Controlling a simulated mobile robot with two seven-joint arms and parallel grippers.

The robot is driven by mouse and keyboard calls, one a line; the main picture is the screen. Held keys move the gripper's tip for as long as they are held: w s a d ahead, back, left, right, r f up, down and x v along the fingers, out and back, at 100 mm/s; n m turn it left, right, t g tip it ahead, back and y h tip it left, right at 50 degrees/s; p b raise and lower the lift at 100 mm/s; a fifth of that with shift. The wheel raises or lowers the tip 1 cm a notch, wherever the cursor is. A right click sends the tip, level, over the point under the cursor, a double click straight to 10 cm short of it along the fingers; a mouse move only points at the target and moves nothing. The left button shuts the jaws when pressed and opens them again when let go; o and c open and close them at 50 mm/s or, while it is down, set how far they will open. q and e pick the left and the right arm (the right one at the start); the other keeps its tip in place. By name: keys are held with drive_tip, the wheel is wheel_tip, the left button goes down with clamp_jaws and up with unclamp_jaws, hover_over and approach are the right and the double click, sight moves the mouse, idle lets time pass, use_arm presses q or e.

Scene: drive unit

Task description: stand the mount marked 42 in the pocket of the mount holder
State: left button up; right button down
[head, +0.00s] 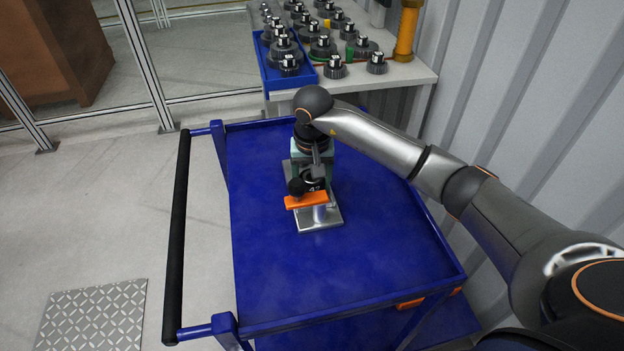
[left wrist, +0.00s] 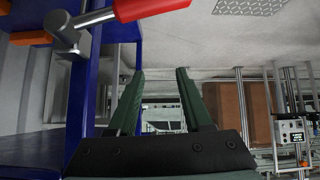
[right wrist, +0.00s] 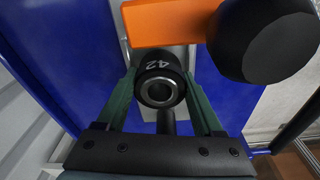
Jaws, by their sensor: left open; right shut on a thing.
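The mount marked 42 (right wrist: 160,82) is a dark ring-topped piece with a white number on its side. My right gripper (right wrist: 159,74) is shut on it, with a finger on each side; in the head view this gripper (head: 316,172) is over the holder. The mount holder is a silver base plate (head: 322,222) with an orange bar (head: 306,202) and a black knob (right wrist: 265,40). The mount is close beside the orange bar; whether it is seated in the pocket cannot be told. My left gripper (left wrist: 158,72) is open and empty, away from the holder.
The holder stands on a blue cart (head: 280,280) with clear room in front and at the left. A black push handle (head: 178,230) runs along its left side. Behind, a bench (head: 410,74) carries a blue tray (head: 290,82) and several dark mounts. A corrugated wall is at the right.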

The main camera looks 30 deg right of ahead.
use_arm(q)
drive_tip(key=shift+f+b, duration=0.35)
drive_tip(key=shift+f, duration=0.05)
use_arm(e)
drive_tip(key=shift+s+f, duration=0.1)
drive_tip(key=shift+f, duration=0.35)
use_arm(q)
drive_tip(key=shift+s+f+b, duration=0.1)
drive_tip(key=shift+f+b, duration=0.15)
drive_tip(key=shift+b, duration=0.05)
use_arm(e)
drive_tip(key=shift+s+a+f, duration=0.1)
drive_tip(key=shift+s+f, duration=0.1)
drive_tip(key=shift+f, duration=0.25)
use_arm(q)
drive_tip(key=shift+a+f, duration=0.1)
use_arm(e)
drive_tip(key=shift+c, duration=0.3)
unclamp_jaws()
drive_tip(key=shift+a, duration=0.1)
drive_tip(key=shift+o, duration=0.3)
drive_tip(key=shift+f, duration=0.1)
use_arm(q)
drive_tip(key=shift+f, duration=0.15)
use_arm(e)
wheel_tip(320, 180, up, 14)
drive_tip(key=s, duration=0.1)
drive_tip(key=shift+a, duration=0.4)
